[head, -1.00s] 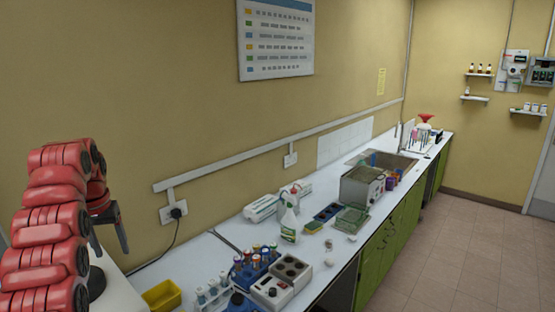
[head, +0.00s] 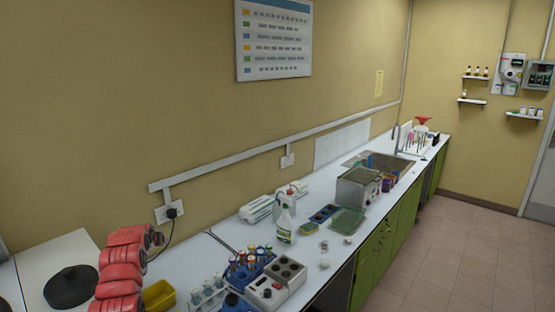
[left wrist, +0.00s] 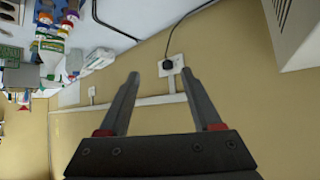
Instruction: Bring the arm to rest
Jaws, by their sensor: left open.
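My left arm (head: 122,268) is red and low at the left of the head view, in front of the wall and beside the yellow bin. Its gripper is not visible in the head view. In the left wrist view my left gripper (left wrist: 156,82) has its two dark fingers spread apart with nothing between them. Behind the fingers are the yellow wall and a white socket with a black plug (left wrist: 170,66). My right gripper is in neither view.
A yellow bin (head: 159,296) stands near my arm. The floor (head: 450,260) at the right is clear.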

